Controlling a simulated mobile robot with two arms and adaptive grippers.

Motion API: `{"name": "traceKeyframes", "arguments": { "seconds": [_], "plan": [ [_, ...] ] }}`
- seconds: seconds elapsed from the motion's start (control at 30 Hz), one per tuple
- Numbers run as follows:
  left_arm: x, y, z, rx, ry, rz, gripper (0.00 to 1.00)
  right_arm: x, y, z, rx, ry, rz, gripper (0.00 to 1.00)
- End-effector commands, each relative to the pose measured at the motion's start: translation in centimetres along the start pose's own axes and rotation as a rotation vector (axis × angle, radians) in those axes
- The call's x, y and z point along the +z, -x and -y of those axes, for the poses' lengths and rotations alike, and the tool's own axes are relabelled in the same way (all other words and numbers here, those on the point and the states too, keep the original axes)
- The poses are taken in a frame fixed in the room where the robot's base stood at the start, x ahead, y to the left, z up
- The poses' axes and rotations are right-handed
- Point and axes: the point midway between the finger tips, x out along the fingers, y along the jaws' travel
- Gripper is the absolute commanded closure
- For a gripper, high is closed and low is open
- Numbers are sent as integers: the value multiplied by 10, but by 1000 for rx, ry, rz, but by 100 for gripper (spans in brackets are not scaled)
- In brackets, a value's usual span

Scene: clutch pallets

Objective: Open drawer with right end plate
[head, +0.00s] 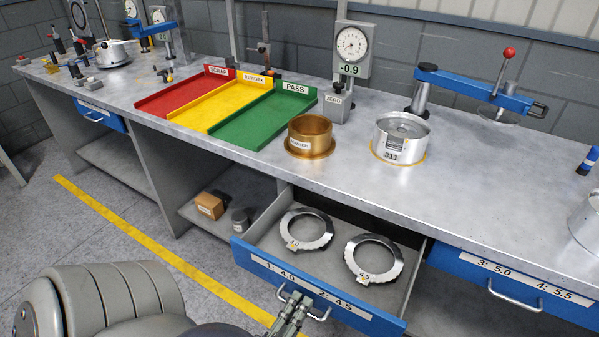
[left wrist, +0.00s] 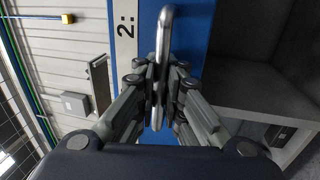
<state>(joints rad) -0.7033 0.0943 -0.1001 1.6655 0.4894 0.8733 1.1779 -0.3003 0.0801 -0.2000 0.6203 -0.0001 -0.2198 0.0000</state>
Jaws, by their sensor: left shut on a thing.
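A wide drawer with a blue front (head: 255,262) labelled "1: 4.0" and "2: 4.5" stands pulled out under the bench. Two toothed metal ring plates lie in it: a left one (head: 326,238) and a right one (head: 395,262) tagged 4.5. My left gripper (head: 296,303) is shut on this drawer's metal handle (head: 325,316). In the left wrist view the handle (left wrist: 165,40) runs between the fingers (left wrist: 158,88), in front of the blue drawer front (left wrist: 198,30). My right gripper is out of view.
A shut blue drawer (head: 510,290) labelled "3: 5.0" and "4: 5.5" is to the right. The bench top (head: 260,170) holds red, yellow and green trays (head: 245,130), a brass ring (head: 310,130), a silver cylinder (head: 400,138) and a dial gauge (head: 352,45). A box (head: 210,205) sits on the lower shelf.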

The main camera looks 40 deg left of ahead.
Motion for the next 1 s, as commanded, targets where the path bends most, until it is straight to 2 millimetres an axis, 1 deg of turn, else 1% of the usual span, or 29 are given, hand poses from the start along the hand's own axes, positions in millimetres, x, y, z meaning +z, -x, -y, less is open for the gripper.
{"name": "traceKeyframes", "arguments": {
  "seconds": [0.03, 0.07, 0.1, 0.13, 0.17, 0.47, 0.57, 0.67, 1.0],
  "plan": [
    [1, 1, 3, -8, -1, 3, 100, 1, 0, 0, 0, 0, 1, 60],
    [1, 1, 3, -8, -1, 3, 89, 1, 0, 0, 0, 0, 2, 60],
    [1, 1, 3, -8, 0, 3, 80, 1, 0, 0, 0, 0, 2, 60],
    [1, 1, 3, -7, 0, 2, 73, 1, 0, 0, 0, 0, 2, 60],
    [1, 1, 2, -7, 0, 2, 71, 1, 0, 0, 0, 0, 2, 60],
    [0, 1, 1, -3, 0, 1, 71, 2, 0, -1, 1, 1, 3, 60],
    [0, 5, 2, -5, 0, 1, 71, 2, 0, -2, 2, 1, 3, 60],
    [0, 19, 2, -7, -1, 2, 71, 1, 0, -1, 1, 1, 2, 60],
    [0, 89, 2, -8, 0, 2, 71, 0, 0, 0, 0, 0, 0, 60]
  ]
}}
